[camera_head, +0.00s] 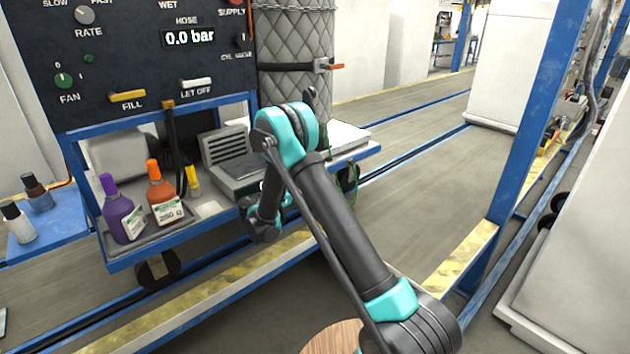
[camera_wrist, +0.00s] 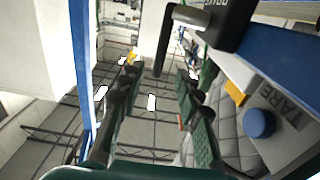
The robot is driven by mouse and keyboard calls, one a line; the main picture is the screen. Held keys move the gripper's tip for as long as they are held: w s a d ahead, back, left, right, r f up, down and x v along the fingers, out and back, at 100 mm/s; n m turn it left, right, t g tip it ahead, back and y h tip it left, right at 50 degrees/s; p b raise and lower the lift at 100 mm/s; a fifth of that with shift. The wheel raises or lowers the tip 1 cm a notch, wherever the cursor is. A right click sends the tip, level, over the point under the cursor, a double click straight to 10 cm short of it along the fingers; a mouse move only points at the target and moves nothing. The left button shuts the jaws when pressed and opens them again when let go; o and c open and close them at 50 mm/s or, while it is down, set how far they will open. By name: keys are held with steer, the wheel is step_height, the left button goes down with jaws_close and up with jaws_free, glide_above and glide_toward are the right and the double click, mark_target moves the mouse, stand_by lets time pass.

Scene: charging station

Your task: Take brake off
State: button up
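A black bent lever (camera_wrist: 172,35) shows at the top of the wrist view, on a dark block whose lettering is cut off and only partly legible. It looks like the brake handle. My gripper (camera_wrist: 158,78) is open, with dark green fingers on either side. The lever's free end appears between the fingertips in the picture; I see no contact and cannot tell the depth gap. In the head view my arm bends down at the front edge of the blue cart (camera_head: 225,215); the fingers and the lever cannot be made out there.
The wrist view shows a blue knob (camera_wrist: 258,122) beside a TARE label, and a blue rail. On the cart stand a purple bottle (camera_head: 122,215), an orange bottle (camera_head: 162,195) and a grey scale (camera_head: 228,160). A quilted cylinder (camera_head: 292,50) rises behind.

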steer(key=v, duration=0.6)
steer(key=shift+s+a, duration=0.15)
steer(key=s+d+r+n+g+y, duration=0.25)
steer(key=s+d, duration=0.35)
steer(key=d, duration=0.3)
steer(key=s+d+r+n+g+y, duration=0.1)
steer(key=s+d+n+g+y, duration=0.25)
steer(key=s+d, duration=0.45)
steer(key=s+f+n+y, duration=0.2)
steer(key=s+y, duration=0.2)
steer(key=s, duration=0.7)
steer(key=s+d+f+n+y, duration=0.1)
steer(key=s+y, duration=0.3)
steer(key=s, duration=0.7)
steer(key=shift+s+f+n+y, duration=0.2)
steer(key=shift+f+n+y, duration=0.25)
steer(key=shift+n, duration=0.45)
steer(key=shift+d, duration=0.1)
